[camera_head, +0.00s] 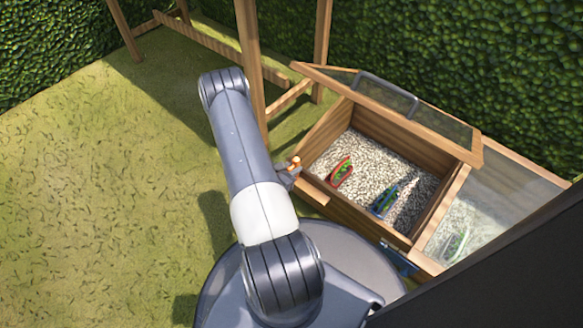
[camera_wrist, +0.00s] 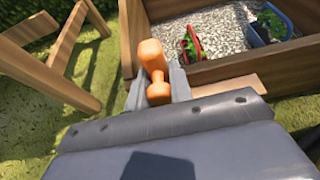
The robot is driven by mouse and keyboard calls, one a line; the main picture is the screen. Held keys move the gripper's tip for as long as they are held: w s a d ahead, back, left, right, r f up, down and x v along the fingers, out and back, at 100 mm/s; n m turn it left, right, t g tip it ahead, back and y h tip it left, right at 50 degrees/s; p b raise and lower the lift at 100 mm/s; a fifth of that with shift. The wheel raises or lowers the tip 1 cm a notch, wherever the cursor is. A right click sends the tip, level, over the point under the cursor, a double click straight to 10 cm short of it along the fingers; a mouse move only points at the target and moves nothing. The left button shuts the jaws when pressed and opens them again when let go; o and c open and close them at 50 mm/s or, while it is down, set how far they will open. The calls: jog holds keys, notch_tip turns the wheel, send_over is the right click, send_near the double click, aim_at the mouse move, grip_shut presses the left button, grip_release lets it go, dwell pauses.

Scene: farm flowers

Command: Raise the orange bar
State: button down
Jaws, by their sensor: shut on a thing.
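My gripper (camera_head: 287,175) is at the left outer side of the wooden planter box. It is shut on the orange bar (camera_wrist: 153,58), which stands up between the fingers in the wrist view. In the head view only a small orange tip of the bar (camera_head: 295,161) shows above the gripper. The bar's lower part is hidden by the gripper, so I cannot tell what it touches below.
The box (camera_head: 327,127) holds gravel, a red planter (camera_head: 341,173) and a blue planter (camera_head: 384,203). Its glazed lid (camera_head: 437,122) is raised. A closed glazed section (camera_head: 500,190) adjoins on the right. A wooden post (camera_head: 250,70) stands behind my arm. Open grass lies left.

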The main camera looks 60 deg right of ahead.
jog(key=shift+w, duration=0.1)
jog(key=c, duration=1.3)
grip_release()
jog(key=p+v, duration=0.3)
jog(key=v, duration=0.7)
jog(key=shift+a+r+p, duration=0.15)
jog(key=shift+a+p, duration=0.15)
jog(key=shift+a, duration=0.05)
jog(key=b+x, duration=0.3)
jog(key=x, duration=0.7)
jog(key=shift+a, duration=0.1)
jog(key=shift+d+b, duration=0.3)
jog(key=shift+d, duration=0.2)
